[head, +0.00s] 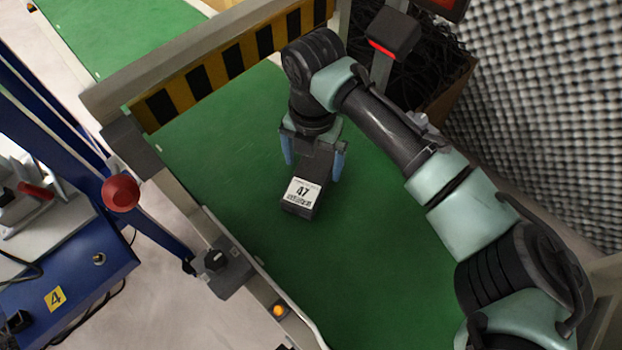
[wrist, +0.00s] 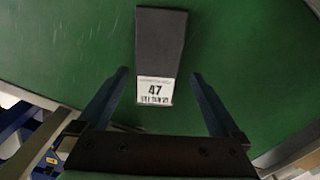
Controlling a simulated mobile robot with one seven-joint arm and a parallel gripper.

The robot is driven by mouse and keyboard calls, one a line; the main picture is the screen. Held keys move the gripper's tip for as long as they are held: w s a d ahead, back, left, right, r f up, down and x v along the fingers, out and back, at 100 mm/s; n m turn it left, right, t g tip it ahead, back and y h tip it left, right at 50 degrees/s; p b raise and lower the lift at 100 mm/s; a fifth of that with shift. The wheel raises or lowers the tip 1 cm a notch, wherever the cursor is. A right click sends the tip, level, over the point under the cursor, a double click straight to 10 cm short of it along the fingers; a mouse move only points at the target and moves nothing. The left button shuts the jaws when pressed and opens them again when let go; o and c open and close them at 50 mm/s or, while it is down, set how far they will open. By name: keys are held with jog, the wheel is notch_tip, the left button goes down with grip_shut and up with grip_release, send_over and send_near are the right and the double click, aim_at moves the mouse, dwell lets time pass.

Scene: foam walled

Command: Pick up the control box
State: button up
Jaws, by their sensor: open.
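The control box (head: 319,157) is a dark, long box with a white label reading 47 on its near end. It lies on the green belt surface. In the head view my gripper (head: 314,168) is above it, with one blue finger on each side of the box. In the wrist view the box (wrist: 161,45) lies ahead, with its labelled end between the open fingers (wrist: 159,75). Gaps show on both sides, so the fingers do not appear to touch it. My gripper is open and empty.
A yellow-black striped barrier (head: 237,61) crosses the belt behind the box. A metal rail with a knob box (head: 222,266) and a red button (head: 121,193) runs along the left. A foam wall (head: 560,90) stands at right. The green belt (head: 270,265) in front is clear.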

aim_at(311, 174)
notch_tip(311, 174, down, 5)
jog(key=b, duration=0.3)
jog(key=shift+w+a+f, duration=0.1)
jog(key=shift+a+f, duration=0.05)
grip_shut()
dwell(0.3)
